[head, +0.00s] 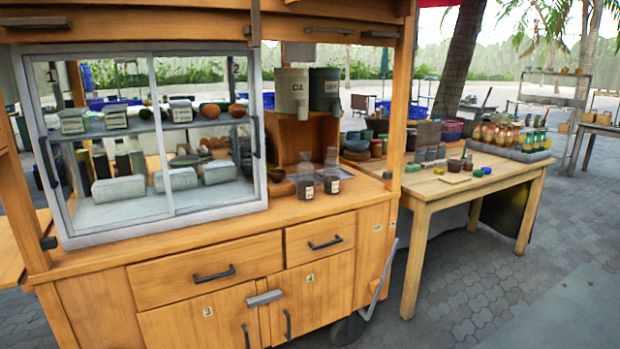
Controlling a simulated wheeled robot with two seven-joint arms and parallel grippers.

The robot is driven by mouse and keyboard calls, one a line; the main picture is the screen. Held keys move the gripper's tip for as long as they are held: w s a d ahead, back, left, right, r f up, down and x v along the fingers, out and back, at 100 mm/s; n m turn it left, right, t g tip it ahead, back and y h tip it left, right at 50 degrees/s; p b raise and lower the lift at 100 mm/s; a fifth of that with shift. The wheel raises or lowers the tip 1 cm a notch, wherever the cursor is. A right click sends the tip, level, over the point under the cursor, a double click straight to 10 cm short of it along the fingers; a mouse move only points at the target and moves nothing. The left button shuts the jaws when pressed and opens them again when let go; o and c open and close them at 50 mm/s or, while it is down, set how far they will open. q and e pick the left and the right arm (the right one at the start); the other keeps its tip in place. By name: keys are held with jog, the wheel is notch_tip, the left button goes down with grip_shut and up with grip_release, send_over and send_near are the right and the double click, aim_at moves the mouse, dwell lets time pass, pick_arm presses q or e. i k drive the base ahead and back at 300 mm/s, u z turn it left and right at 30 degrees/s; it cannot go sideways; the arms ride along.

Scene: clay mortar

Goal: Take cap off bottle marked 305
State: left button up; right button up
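Two small glass bottles with pale labels stand upright on the wooden cart's counter, right of the glass case. The left bottle (305,178) is slightly nearer, and the right bottle (332,172) stands close beside it. Their label print is too small to read, so I cannot tell which bears 305. Both have greyish tops, but I cannot make out the caps clearly. More bottles (500,135) with coloured contents stand in a tray on the side table; their marks are unreadable. Neither of my grippers is in view.
The sliding glass case (150,216) fills the counter's left side. Two dispensers (292,92) stand behind the bottles, and a small dark bowl (277,175) is left of them. A wooden post (402,95) rises at the counter's right. The counter's front right is clear.

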aim_at(305, 169)
jog(key=z, duration=0.45)
jog(key=i, duration=1.25)
jog(key=z, duration=0.1)
